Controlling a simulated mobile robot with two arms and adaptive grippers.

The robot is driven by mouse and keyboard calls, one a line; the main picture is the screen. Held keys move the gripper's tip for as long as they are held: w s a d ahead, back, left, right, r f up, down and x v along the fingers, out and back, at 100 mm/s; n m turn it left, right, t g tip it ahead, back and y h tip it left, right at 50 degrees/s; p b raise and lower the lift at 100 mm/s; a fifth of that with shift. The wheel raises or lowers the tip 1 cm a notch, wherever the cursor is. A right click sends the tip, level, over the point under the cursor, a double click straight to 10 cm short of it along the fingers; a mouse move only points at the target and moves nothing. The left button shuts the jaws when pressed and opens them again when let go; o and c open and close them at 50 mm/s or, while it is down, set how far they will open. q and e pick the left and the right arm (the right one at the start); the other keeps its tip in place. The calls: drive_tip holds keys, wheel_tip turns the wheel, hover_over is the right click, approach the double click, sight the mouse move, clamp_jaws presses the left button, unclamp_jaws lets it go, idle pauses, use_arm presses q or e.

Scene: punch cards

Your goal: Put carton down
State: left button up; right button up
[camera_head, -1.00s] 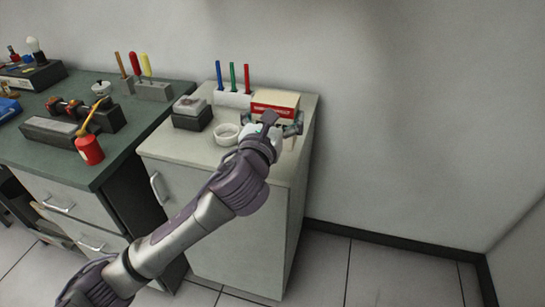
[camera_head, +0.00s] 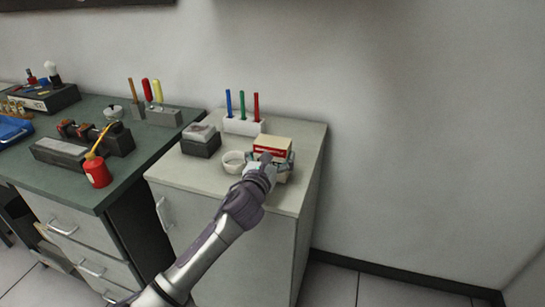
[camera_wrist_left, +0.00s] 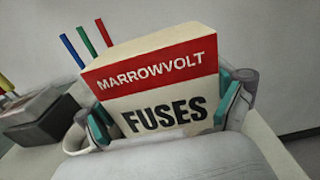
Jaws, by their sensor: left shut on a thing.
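The carton (camera_head: 273,145) is a cream box with a red band, held over the right part of the pale cabinet's top (camera_head: 298,147). In the left wrist view the carton (camera_wrist_left: 153,80) fills the middle, with "MARROWVOLT" and "FUSES" on its face. My left gripper (camera_head: 270,165) is shut on it from the front. Its teal finger pads press the carton's two sides in the left wrist view (camera_wrist_left: 165,115). The gripper hides the carton's lower part, so I cannot tell whether it touches the top. My right gripper is not in view.
A white round dish (camera_head: 233,162) is just left of the carton. A dark block with a pale top (camera_head: 201,141) is farther left. A white holder (camera_head: 244,126) with blue, green and red pens stands behind. The green-topped bench (camera_head: 140,145) on the left holds a red oil can (camera_head: 97,171).

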use_arm(q)
drive_tip(key=shift+f, duration=0.3)
drive_tip(key=shift+f, duration=0.1)
drive_tip(key=o, duration=0.9)
